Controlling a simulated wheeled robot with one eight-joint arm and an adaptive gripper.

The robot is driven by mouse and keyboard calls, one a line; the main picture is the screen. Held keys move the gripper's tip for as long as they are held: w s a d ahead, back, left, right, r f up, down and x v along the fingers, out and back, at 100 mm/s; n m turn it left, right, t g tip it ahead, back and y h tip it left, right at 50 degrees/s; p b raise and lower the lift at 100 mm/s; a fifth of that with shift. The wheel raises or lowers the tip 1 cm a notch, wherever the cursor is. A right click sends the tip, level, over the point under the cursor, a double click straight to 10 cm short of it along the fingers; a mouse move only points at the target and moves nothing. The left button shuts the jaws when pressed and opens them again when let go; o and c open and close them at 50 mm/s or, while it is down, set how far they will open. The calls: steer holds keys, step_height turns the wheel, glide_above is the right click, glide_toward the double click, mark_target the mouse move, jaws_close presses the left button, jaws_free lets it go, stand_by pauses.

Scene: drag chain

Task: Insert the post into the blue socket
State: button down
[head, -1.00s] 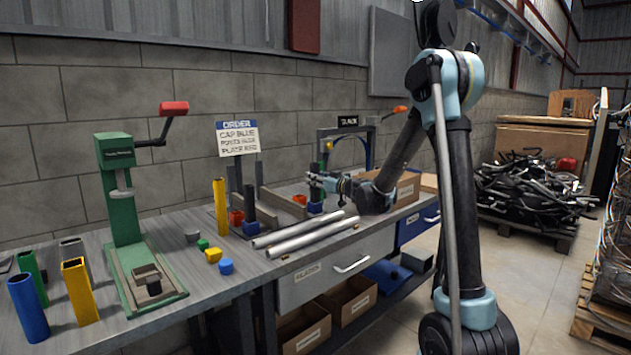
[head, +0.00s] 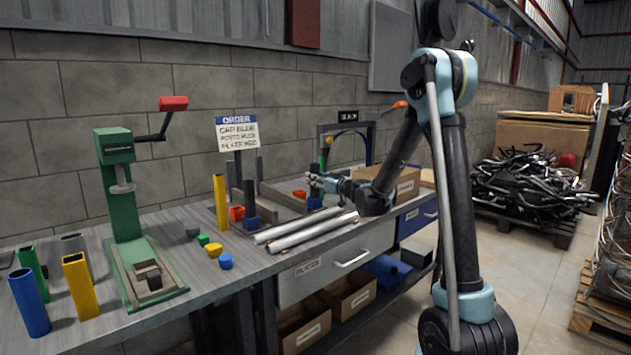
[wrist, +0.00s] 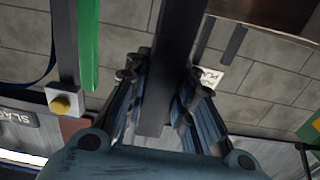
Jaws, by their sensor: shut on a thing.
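My gripper (head: 316,183) is at the back of the bench, just above the right blue socket (head: 314,203). In the wrist view my gripper (wrist: 165,105) is shut on a dark grey post (wrist: 172,60), which runs between its fingers. The post's lower end and the socket's opening are hidden or too small to make out, so I cannot tell whether they touch. Another dark post (head: 249,199) stands upright at the left blue socket (head: 252,219).
Red blocks (head: 237,213) sit near the sockets. Two silver rods (head: 310,230) lie in front. A gauge frame (head: 367,148) stands behind my gripper. A tall yellow post (head: 220,203) and a green press (head: 120,200) are to the left.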

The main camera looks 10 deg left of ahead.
steer(key=shift+f, duration=0.7)
steer(key=c, duration=1.3)
jaws_free()
steer(key=shift+r, duration=0.15)
step_height(320, 180, up, 10)
steer(key=shift+f, duration=0.15)
